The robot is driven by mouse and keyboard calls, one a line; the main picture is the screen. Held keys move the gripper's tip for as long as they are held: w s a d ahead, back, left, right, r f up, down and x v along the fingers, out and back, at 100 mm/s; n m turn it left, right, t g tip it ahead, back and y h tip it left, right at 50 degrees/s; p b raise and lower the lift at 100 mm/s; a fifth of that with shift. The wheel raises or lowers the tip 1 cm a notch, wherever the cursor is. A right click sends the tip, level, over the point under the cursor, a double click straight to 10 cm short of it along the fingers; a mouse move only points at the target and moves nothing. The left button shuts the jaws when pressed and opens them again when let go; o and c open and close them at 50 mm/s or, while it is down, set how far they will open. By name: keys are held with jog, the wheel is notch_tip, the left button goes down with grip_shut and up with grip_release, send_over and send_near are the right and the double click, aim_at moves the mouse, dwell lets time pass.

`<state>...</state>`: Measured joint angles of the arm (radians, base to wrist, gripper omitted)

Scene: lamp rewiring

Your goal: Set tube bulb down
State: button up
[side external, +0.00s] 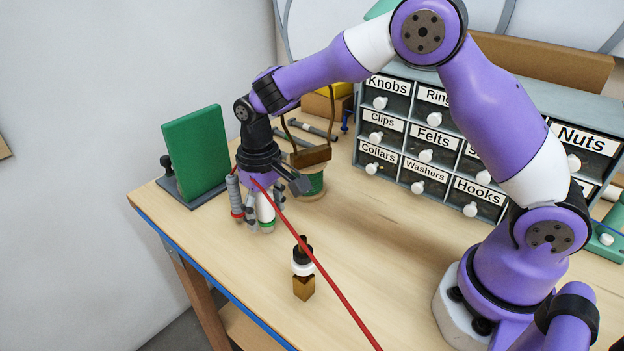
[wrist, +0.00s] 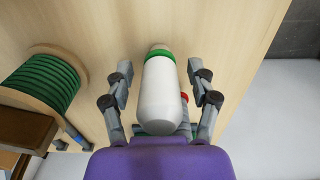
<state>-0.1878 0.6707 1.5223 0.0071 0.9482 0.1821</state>
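The tube bulb (wrist: 159,98) is white with a green band near its far end and a small tan tip. It lies between the fingers of my gripper (wrist: 160,72), with a visible gap on each side. In the side external view the bulb (side external: 265,208) is upright below my gripper (side external: 262,200), green band at the bottom, at the tabletop near the left edge. I cannot tell whether its tip touches the wood. My gripper is open around it.
A grey piece with a red band (side external: 237,205) is close beside the bulb. A green spool (side external: 313,184) stands behind, a green panel (side external: 195,150) at left. A black-and-white bottle-like piece (side external: 303,263) stands in front. A red cord (side external: 318,262) crosses the view. Labelled drawers (side external: 425,155) stand behind.

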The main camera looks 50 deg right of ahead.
notch_tip(320, 180, up, 12)
jog(key=shift+r, duration=0.1)
jog(key=s+d+r+t, duration=0.2)
jog(key=s+d+r, duration=0.25)
jog(key=s, duration=0.25)
jog(key=s+d+f+t, duration=0.1)
jog(key=s+d+t, duration=0.1)
jog(key=s, duration=0.8)
jog(key=shift+d+f+t, duration=0.25)
jog(key=shift+f+t, duration=0.15)
jog(key=shift+t, duration=0.4)
